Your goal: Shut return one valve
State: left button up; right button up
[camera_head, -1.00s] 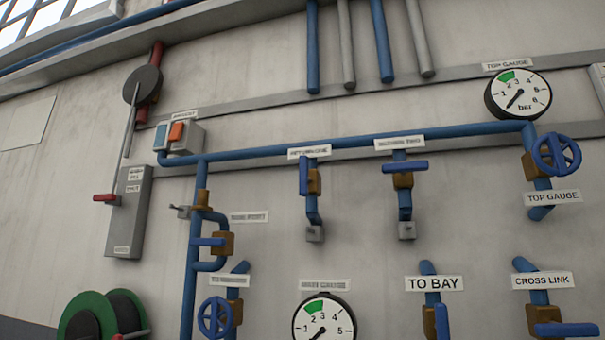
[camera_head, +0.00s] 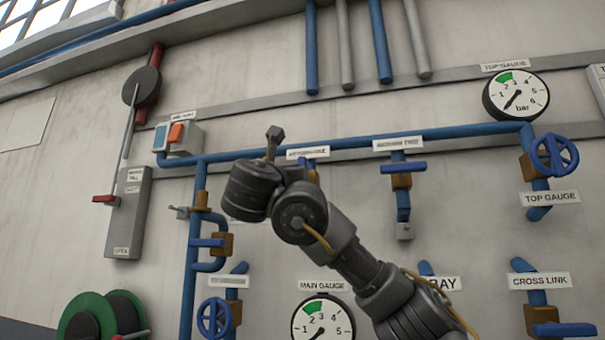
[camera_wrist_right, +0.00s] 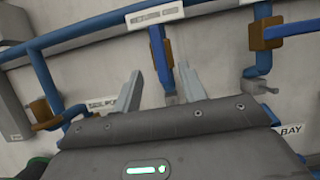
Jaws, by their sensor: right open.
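The return one valve has a long blue lever lying along its pipe and a brown body. In the right wrist view its lever (camera_wrist_right: 159,50) stands between the fingers of my right gripper (camera_wrist_right: 159,88), below its label (camera_wrist_right: 155,14). The fingers are open, one on each side of the lever; I cannot tell whether they touch it. In the head view my right arm covers most of the valve, and only a bit of the brown body (camera_head: 313,175) shows under the label (camera_head: 308,152). My left gripper is not in view.
To the right is a second valve (camera_head: 404,168) with its blue lever crosswise. A blue header pipe (camera_head: 350,143) runs above. Left are another lever valve (camera_head: 210,243) and a switch box (camera_head: 180,136). The main gauge (camera_head: 322,320) is below.

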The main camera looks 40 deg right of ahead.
jog(key=p+x, duration=0.6)
jog(key=x, duration=0.3)
jog(key=shift+w+d+r, duration=0.15)
jog(key=shift+w+d, duration=0.4)
jog(key=shift+d, duration=0.1)
grip_shut()
